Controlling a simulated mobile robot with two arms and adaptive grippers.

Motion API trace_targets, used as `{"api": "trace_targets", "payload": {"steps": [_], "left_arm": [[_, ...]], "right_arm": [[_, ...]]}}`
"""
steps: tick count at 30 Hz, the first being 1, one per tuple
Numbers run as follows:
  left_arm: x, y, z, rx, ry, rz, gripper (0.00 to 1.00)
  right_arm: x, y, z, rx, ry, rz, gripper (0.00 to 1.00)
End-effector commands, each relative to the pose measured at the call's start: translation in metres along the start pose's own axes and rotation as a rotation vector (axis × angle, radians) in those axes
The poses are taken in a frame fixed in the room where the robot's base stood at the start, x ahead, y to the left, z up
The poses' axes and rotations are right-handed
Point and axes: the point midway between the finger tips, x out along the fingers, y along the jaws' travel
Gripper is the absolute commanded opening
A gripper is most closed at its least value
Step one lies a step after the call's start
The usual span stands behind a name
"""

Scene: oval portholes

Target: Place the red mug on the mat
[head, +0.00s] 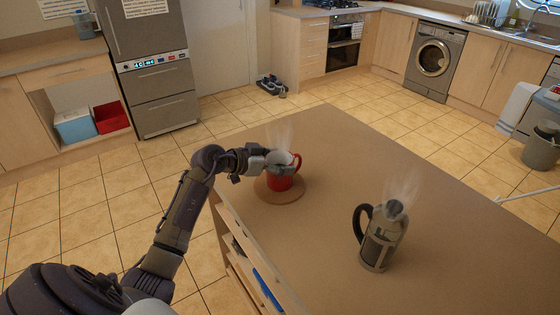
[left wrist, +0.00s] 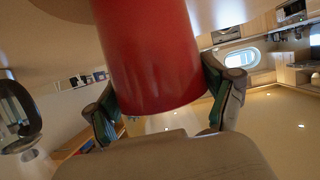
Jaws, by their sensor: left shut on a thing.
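The red mug (head: 284,180) stands upright over the round brown mat (head: 286,196) on the island's left side. Whether its base touches the mat is hard to tell. Faint steam rises above it. My left gripper (head: 272,163) is at the mug from the left and is shut on it. In the left wrist view the red mug (left wrist: 152,60) fills the top middle between the two fingers of the left gripper (left wrist: 165,115). My right gripper is not in view.
A steaming French press (head: 381,238) stands on the wooden island top (head: 440,200), right of the mug. The island between them is clear. Open shelves (head: 245,250) are under the island's left edge. Kitchen counters, a washing machine (head: 434,60) and a fridge (head: 150,60) line the walls.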

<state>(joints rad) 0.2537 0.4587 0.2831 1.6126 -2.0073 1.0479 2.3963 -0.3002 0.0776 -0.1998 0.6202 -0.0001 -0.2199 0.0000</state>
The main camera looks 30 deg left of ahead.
Motion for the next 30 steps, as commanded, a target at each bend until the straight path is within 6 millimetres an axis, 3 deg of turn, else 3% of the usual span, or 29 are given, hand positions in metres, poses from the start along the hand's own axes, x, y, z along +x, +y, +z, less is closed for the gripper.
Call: {"api": "trace_targets", "payload": {"steps": [9,10,12,24,30], "left_arm": [[0.0,0.0,-0.001,0.001,0.004,-0.001,0.26],[0.001,0.0,0.001,0.001,0.001,-0.001,0.86],[0.001,0.0,0.001,0.001,0.001,0.0,0.98],[0.0,0.0,0.0,0.002,0.002,-0.001,1.0],[-0.027,-0.001,0.0,0.004,-0.001,-0.003,1.0]], "right_arm": [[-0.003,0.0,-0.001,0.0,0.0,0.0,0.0],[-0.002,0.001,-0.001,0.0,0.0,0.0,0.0],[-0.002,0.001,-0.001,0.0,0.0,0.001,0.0],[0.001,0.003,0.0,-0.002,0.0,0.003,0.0],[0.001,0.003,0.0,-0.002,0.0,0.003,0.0]]}}
